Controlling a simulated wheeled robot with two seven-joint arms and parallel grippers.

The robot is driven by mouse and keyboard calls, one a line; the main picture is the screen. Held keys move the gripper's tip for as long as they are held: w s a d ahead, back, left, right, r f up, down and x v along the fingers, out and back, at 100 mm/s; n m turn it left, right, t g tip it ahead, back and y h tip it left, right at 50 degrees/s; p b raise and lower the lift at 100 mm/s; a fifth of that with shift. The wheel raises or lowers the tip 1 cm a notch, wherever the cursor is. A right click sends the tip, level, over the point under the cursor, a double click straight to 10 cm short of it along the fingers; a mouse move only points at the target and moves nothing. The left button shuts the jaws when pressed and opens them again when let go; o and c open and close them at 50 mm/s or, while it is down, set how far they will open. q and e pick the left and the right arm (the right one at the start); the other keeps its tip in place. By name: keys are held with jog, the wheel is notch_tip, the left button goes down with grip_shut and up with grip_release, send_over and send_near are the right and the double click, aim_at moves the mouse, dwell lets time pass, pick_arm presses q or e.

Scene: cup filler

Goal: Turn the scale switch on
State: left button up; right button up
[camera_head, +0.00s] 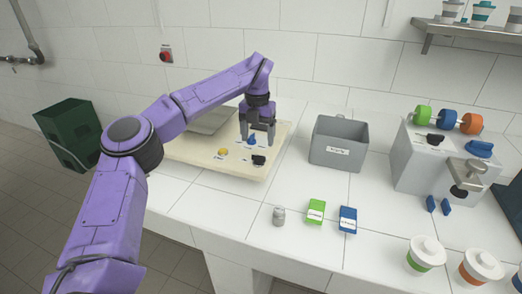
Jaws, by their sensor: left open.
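The scale (190,150) is a cream-coloured board on the white counter, with a grey weighing plate (207,122) at its back left. On its front right part are a yellow button (222,152), a blue knob (251,141) and a black switch (258,160). Which of these is the scale switch cannot be read from the tiny labels. My left gripper (257,138) points down, open, just above the blue knob and behind the black switch. Whether it touches the knob cannot be told. My right gripper is out of view.
A grey bin (337,144) stands right of the scale. A small metal weight (279,215), a green box (316,211) and a blue box (348,219) lie in front. A grey dispenser (420,168) and lidded cups (425,255) are at the right.

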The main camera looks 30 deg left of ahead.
aim_at(258, 155)
pick_arm(q)
jog(key=f, duration=0.4)
jog(key=w+f, duration=0.1)
jog(key=f, duration=0.1)
jog(key=shift+f, duration=0.35)
jog(key=shift+s, duration=0.35)
jog(key=shift+w, duration=0.1)
jog(key=c, duration=1.1)
jog(key=shift+o, duration=0.3)
jog(key=shift+p, duration=0.3)
